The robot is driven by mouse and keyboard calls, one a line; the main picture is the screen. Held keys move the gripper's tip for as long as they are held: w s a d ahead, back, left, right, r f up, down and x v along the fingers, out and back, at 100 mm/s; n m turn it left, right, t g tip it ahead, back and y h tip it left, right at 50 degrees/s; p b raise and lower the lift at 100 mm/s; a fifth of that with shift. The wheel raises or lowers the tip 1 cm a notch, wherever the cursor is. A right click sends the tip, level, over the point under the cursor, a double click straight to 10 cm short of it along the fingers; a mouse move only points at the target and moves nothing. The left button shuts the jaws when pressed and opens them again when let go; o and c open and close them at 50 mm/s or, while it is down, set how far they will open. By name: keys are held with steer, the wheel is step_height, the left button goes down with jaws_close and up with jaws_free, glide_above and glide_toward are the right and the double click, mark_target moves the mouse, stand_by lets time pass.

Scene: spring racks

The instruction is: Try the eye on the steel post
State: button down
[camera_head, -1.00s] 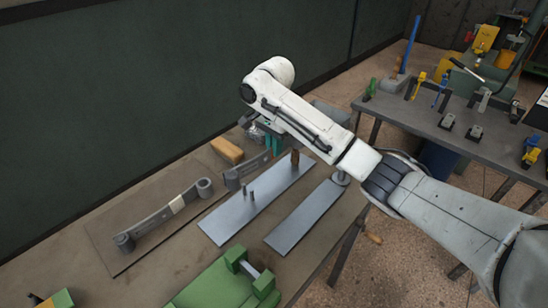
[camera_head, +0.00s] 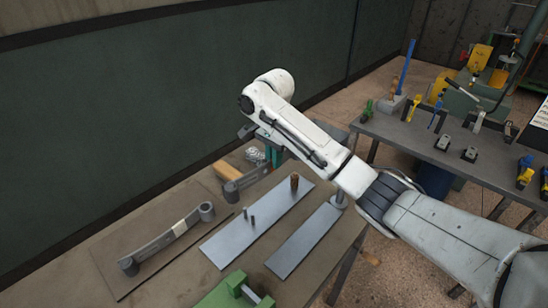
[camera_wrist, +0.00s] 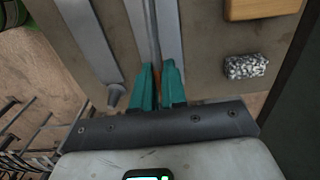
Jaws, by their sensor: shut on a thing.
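My gripper (camera_head: 274,156) has teal fingers, also in the wrist view (camera_wrist: 158,75), shut on a grey leaf spring. The spring (camera_head: 247,180) sticks out to the lower left, its rolled eye (camera_head: 231,192) at the free end. In the wrist view the spring (camera_wrist: 150,30) runs up between the fingers, over a steel plate. A brown-copper post (camera_head: 294,183) stands on the wider steel plate (camera_head: 240,238). A short steel post (camera_head: 339,200) stands at the far end of the narrower plate (camera_head: 300,250). The held end is hidden by my arm.
A longer spring with two eyes (camera_head: 170,236) lies on a board at left. Two short pins stand on the wider plate. A wooden block (camera_head: 226,170) lies near the wall. A green fixture (camera_head: 235,290) is at the front. A second bench with tools stands at right.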

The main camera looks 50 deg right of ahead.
steer(key=shift+r+p, duration=2.3)
steer(key=shift+r, duration=0.05)
